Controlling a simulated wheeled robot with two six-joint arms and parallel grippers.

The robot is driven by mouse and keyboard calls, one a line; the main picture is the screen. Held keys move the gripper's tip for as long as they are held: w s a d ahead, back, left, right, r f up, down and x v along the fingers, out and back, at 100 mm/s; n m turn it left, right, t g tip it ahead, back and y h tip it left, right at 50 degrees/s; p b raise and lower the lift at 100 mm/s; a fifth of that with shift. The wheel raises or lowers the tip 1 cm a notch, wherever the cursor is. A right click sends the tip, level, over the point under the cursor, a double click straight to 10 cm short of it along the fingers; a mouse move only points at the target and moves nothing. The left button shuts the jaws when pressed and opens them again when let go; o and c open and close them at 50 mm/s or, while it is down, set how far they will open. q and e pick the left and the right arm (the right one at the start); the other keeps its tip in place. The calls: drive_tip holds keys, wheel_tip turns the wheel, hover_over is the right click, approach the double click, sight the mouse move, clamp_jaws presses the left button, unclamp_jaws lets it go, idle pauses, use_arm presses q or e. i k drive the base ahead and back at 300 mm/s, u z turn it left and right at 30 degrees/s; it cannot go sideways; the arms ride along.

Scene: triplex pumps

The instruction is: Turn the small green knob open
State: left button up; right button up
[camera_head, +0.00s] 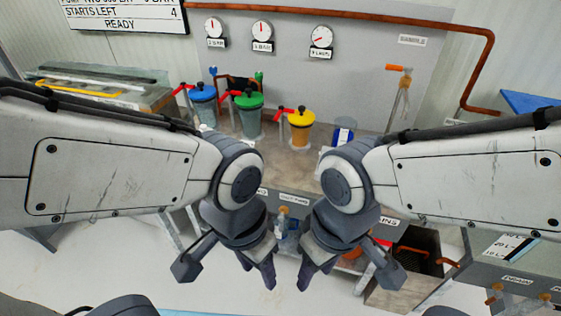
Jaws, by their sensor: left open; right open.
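A small green knob (259,76) sits at the back of the bench, just above the green-lidded pot (249,112), against the grey panel. How far it is turned is too small to tell. My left gripper (227,269) is open and empty, pointing down in front of the bench, well below and apart from the knob. My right gripper (347,274) is open and empty to its right, also low and apart from the knob.
A blue-lidded pot (204,104) and a yellow-lidded pot (299,126) flank the green one, with red levers beside them. Three gauges (262,30) hang on the panel (350,85). An orange-handled tap (402,82) stands right. A dark open bin (418,250) is lower right.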

sight(258, 75)
drive_tip(key=u, duration=0.4)
drive_tip(key=i, duration=1.25)
drive_tip(key=z, duration=0.3)
